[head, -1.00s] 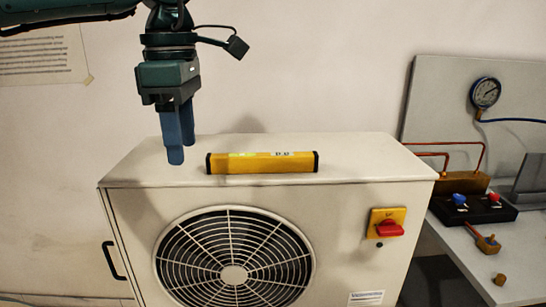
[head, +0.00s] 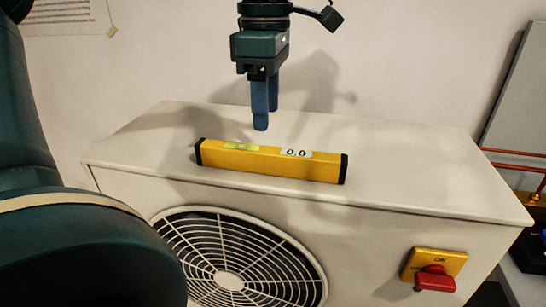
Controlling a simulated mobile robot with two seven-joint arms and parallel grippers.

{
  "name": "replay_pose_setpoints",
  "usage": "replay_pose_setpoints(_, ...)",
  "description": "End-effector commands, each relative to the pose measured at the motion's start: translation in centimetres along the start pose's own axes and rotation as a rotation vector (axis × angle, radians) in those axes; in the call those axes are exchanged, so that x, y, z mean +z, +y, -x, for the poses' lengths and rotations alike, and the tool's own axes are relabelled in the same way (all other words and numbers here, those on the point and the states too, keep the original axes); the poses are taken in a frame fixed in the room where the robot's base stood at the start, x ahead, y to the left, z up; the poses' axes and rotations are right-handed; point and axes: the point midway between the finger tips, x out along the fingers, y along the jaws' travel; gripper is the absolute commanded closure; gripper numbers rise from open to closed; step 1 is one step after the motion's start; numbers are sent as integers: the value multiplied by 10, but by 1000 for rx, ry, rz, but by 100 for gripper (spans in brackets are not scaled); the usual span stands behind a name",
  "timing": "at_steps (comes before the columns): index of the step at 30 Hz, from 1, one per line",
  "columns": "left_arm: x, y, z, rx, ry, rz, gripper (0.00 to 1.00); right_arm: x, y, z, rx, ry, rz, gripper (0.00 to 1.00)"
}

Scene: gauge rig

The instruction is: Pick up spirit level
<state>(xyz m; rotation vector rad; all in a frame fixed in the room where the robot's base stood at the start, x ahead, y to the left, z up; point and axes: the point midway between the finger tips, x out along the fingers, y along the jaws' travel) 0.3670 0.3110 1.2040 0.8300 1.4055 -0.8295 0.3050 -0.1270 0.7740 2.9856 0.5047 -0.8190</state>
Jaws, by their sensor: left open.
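My left gripper (head: 265,115) points down with blue fingers, just behind and above the middle of the level. It is open and empty, and does not appear to touch the level. My right gripper is not in view.
The unit's front has a round fan grille (head: 230,270) and a yellow switch with a red knob (head: 435,270). Copper pipes (head: 520,160) and a grey panel stand at the right. The unit's top around the level is clear.

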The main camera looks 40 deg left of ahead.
Motion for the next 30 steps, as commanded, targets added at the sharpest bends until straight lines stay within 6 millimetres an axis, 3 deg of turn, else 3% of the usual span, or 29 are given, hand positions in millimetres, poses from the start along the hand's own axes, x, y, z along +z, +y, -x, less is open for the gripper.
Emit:
replay_pose_setpoints(3,0,0,-22,-3,0,-1,49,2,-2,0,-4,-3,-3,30)
replay_pose_setpoints(11,-1,-1,-42,-2,0,0,49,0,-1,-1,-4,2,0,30)
replay_pose_setpoints(21,-8,-2,-87,-1,0,1,49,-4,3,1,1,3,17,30)
replay_pose_setpoints(30,-7,-2,-90,1,-1,2,51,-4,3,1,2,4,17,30)
